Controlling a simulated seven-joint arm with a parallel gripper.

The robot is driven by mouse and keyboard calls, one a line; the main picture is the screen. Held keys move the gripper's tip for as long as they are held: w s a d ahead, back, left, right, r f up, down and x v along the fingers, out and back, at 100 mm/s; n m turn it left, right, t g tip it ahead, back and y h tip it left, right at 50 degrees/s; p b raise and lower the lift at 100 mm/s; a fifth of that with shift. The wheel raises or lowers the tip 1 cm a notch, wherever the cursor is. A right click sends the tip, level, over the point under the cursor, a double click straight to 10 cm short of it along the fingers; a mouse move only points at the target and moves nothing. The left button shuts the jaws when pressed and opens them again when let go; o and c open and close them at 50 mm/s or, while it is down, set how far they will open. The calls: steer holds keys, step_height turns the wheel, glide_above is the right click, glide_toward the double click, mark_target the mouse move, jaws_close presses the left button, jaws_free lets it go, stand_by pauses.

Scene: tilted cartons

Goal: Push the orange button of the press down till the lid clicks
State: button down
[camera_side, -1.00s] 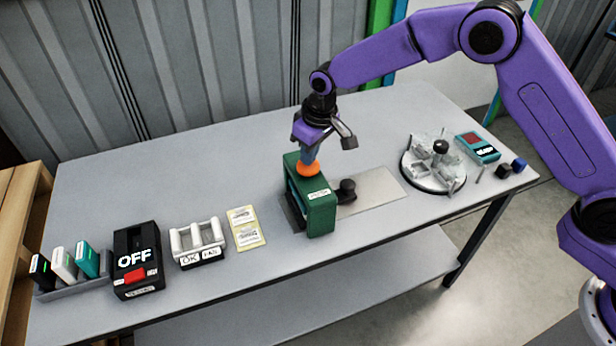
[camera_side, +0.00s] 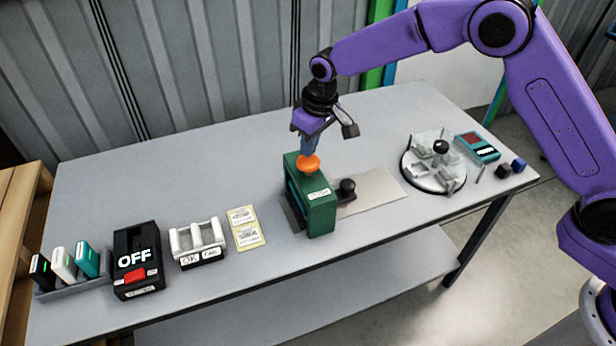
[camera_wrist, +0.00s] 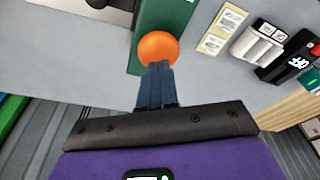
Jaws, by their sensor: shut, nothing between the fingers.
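The press is a dark green block (camera_side: 318,208) standing on the table, with a round orange button (camera_side: 309,164) on top. My gripper (camera_side: 309,152) is directly above the button with its blue fingers shut and nothing between them. The fingertips are at the button's top; I cannot tell whether they touch it. In the wrist view the button (camera_wrist: 158,48) lies just beyond the shut fingertips (camera_wrist: 158,66), with the green press (camera_wrist: 150,14) behind it. The state of the lid is not clear from these views.
A black knob (camera_side: 347,187) and metal plate (camera_side: 375,190) are right of the press. A round fixture (camera_side: 434,182) and teal meter (camera_side: 477,148) stand farther right.

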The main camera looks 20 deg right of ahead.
steer(key=shift+r, duration=2.95)
steer(key=s+d+r+n, duration=0.1)
steer(key=s+d+r, duration=0.15)
steer(key=s, duration=0.45)
steer(key=s+d+r+n+g, duration=0.1)
steer(key=s+d, duration=0.3)
steer(key=s, duration=0.3)
steer(key=s+d+r+n, duration=0.2)
steer(key=s+d, duration=0.2)
steer(key=s, duration=0.3)
steer(key=s+d+f+n, duration=0.2)
steer(key=s+d, duration=1.3)
steer(key=s, duration=0.3)
steer(key=shift+f+n+g+h, duration=0.15)
steer(key=shift+n+g+h, duration=0.15)
steer(key=shift+g, duration=0.1)
